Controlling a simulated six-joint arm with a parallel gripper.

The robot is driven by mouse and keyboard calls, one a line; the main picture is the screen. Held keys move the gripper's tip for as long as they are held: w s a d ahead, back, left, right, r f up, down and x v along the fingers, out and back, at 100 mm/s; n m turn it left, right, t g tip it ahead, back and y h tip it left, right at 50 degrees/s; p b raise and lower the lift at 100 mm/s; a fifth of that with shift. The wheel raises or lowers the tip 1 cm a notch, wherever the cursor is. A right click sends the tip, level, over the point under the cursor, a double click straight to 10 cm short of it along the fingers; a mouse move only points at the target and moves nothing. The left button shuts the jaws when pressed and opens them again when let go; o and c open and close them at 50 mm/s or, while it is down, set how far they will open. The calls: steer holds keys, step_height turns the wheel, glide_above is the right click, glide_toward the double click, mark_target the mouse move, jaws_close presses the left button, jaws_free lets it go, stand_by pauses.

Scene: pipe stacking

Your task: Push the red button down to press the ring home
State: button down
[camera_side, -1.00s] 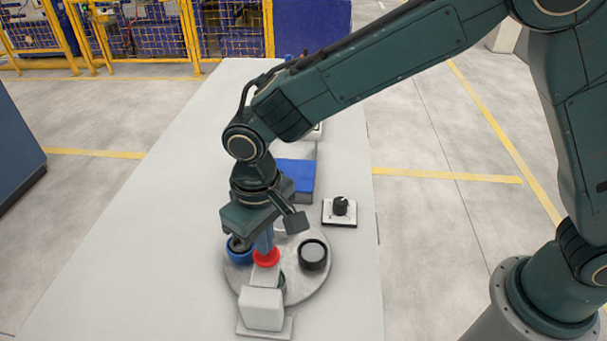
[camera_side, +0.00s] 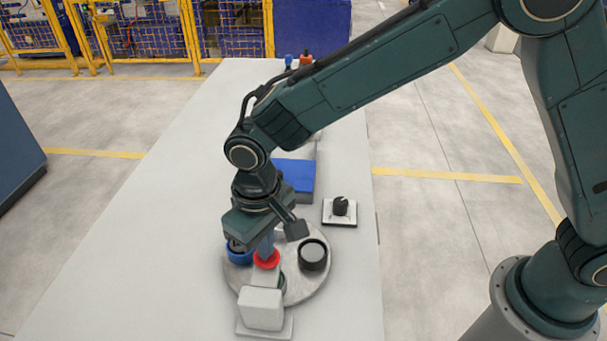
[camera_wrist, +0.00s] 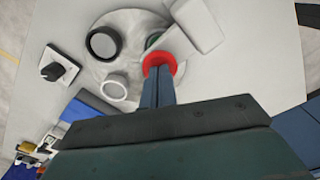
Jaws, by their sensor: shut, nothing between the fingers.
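The red button (camera_side: 266,262) sits on the arm of the grey press (camera_side: 261,307), over the round grey turntable (camera_side: 305,290). In the wrist view the red button (camera_wrist: 159,62) shows as a red ring shape around my fingertips. My gripper (camera_side: 266,252) is shut and points down, its tips at the button; it also shows in the wrist view (camera_wrist: 158,72). I cannot tell how far the button is pressed. A dark green part (camera_side: 282,281), perhaps the ring's pipe, shows partly beneath the press arm. A blue ring (camera_side: 238,255) stands left of the gripper, partly hidden.
A black cylinder (camera_side: 313,254) stands on the turntable's right side. A white ring (camera_wrist: 113,87) is on the turntable in the wrist view. A black knob on a white plate (camera_side: 340,207) and a blue block (camera_side: 295,176) are behind. The table's left side is clear.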

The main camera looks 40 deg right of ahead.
steer(key=shift+f, duration=0.7)
stand_by(0.8)
steer(key=shift+r, duration=3.55)
steer(key=shift+d, duration=0.1)
